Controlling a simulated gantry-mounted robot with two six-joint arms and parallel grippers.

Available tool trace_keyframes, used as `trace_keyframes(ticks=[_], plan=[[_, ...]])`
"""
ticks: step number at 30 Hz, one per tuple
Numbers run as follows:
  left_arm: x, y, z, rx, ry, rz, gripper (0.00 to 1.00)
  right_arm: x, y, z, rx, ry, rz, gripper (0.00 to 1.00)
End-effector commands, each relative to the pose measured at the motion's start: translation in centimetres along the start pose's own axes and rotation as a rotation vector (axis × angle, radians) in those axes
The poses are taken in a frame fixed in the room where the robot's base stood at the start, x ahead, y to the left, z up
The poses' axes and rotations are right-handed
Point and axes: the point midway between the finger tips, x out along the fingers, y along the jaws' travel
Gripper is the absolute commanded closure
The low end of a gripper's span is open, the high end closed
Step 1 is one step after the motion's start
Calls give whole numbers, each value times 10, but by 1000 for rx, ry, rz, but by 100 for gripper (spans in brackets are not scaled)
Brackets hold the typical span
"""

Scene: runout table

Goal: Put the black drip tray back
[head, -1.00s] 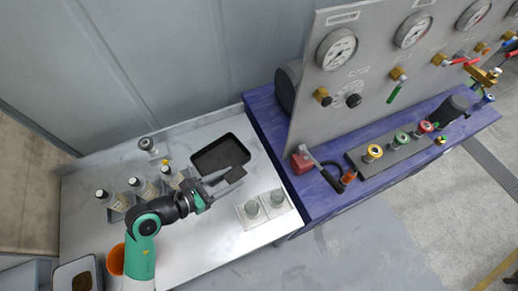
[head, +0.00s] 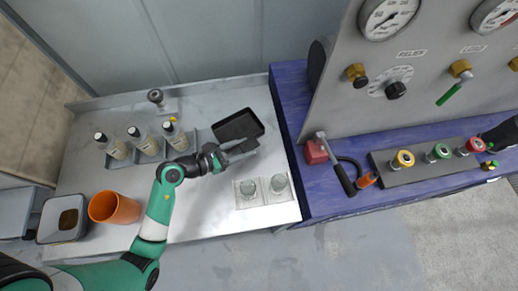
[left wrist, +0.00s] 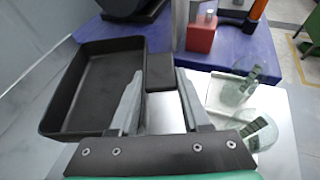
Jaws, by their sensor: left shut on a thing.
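The black drip tray (head: 247,117) is a shallow rectangular pan with a short handle block, at the back right of the steel table. In the left wrist view the tray (left wrist: 75,115) fills the left side and looks empty. My left gripper (head: 245,149) is shut on the tray's handle (left wrist: 160,72), with one finger on each side of it. I cannot tell whether the tray is touching the table or slightly above it. My right gripper is out of view.
Two glass jars (head: 248,188) on pale squares stand in front of the tray. Several bottles (head: 146,141) stand in a rack on the left, with an orange cup (head: 114,208) in front. The blue bench (head: 291,105) with a gauge panel (head: 430,70) borders the right.

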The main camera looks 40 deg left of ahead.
Motion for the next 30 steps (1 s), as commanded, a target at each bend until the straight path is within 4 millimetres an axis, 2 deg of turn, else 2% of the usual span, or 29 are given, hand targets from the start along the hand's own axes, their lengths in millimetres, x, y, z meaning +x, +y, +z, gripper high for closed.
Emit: trace_keyframes(ticks=[1,3,6,9,17,21,23,30], plan=[[18,-1,-4,5,-1,-6,100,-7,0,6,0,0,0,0],[38,-1,-18,0,1,-4,100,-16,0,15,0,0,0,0],[60,0,-29,1,0,-1,100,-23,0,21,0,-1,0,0],[71,0,-33,1,-1,0,100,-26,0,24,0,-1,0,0],[80,1,-37,1,-1,1,100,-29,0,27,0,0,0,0],[92,1,-62,-1,2,2,100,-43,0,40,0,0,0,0],[94,1,-67,-1,0,2,100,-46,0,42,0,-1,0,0],[92,1,-64,0,-1,2,100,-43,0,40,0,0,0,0]])
